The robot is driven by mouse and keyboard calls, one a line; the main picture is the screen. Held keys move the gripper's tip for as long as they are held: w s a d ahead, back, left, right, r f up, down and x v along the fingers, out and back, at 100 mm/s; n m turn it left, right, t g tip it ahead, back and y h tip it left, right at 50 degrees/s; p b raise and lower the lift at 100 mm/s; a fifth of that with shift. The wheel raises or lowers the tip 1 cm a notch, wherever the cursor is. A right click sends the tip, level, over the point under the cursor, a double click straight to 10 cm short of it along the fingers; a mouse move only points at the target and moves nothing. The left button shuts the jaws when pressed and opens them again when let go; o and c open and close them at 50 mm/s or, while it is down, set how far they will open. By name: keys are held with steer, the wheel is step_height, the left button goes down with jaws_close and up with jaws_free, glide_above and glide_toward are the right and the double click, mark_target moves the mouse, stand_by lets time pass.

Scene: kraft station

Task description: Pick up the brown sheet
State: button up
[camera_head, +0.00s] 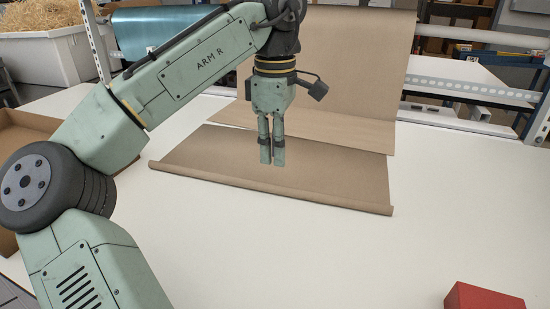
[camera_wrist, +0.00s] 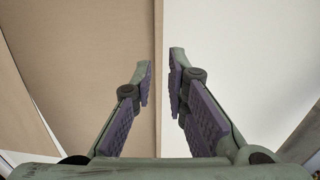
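The brown sheet (camera_head: 325,175) lies on the white table, its front edge curled up. My gripper (camera_head: 265,163) points down in front of the sheet in the head view, near its middle. My gripper seems to be above the sheet; I cannot tell the exact height.
Brown paper (camera_head: 350,70) hangs behind the sheet down to the table. A red box (camera_head: 483,297) stands at the front right. An open cardboard box (camera_head: 20,130) is at the left, partly behind my arm. The white table (camera_head: 330,255) is clear in front of the sheet.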

mark_target(274, 186)
step_height(274, 186, down, 8)
steer(key=shift+w+f+p, duration=0.1)
steer(key=shift+p, duration=0.65)
jaws_close()
steer(key=shift+r, duration=0.2)
